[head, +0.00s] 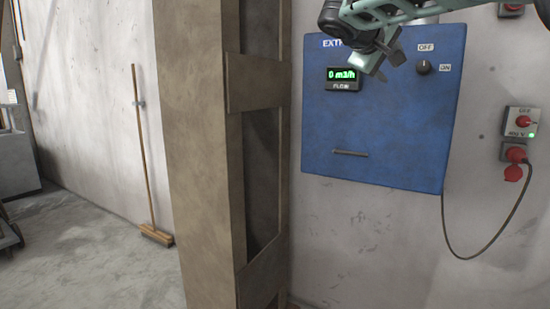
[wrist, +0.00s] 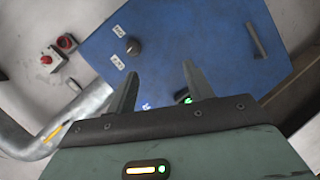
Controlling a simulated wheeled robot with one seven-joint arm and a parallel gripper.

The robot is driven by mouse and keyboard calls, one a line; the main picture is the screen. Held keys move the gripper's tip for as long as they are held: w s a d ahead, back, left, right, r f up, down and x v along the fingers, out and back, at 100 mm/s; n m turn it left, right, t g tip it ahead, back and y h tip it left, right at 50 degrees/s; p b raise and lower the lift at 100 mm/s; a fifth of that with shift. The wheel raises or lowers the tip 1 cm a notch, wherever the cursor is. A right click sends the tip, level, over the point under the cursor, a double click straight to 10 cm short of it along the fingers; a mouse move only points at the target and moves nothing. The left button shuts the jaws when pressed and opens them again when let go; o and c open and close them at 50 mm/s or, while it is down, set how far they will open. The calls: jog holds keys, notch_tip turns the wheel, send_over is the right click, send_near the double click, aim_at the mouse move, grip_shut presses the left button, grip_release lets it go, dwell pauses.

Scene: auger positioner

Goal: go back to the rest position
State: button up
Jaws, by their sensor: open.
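My gripper (head: 385,62) is at the top of the head view, in front of the upper part of a blue control box (head: 375,110) on the wall. Its two fingers are apart with nothing between them. The wrist view shows the two open fingers (wrist: 158,90) pointing toward the blue box (wrist: 190,40). A black knob (head: 423,67) on the box sits right of my gripper, between OFF and ON labels. A lit green display (head: 342,75) reads 0 m3/h. My gripper hides part of the box's lettering.
A steel column (head: 205,150) stands left of the box. A switch (head: 521,121) and a red plug (head: 514,165) with a hanging cable (head: 470,257) are on the wall at right. A metal pipe (wrist: 70,120) shows in the wrist view. A broom (head: 145,160) leans at left.

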jog(key=s+a+f+n+g+y+p, duration=0.2)
jog(key=s+a+f+y, duration=0.2)
jog(key=s+a+f, duration=0.5)
jog(key=s+a+f+n+g+y+p, duration=0.25)
jog(key=s+a+f+y, duration=0.3)
jog(key=f, duration=0.55)
jog(key=s+f+g+p, duration=0.1)
jog(key=s+f, duration=0.2)
jog(key=s, duration=0.6)
jog(key=s+a+f+g+y+p, duration=0.1)
jog(key=s+f, duration=0.3)
jog(key=s, duration=0.4)
jog(key=s+a+f+g+y+p, duration=0.1)
jog(key=s+f+g, duration=0.1)
jog(key=s, duration=0.7)
jog(key=shift+s+f, duration=0.3)
jog(key=shift+f, duration=0.55)
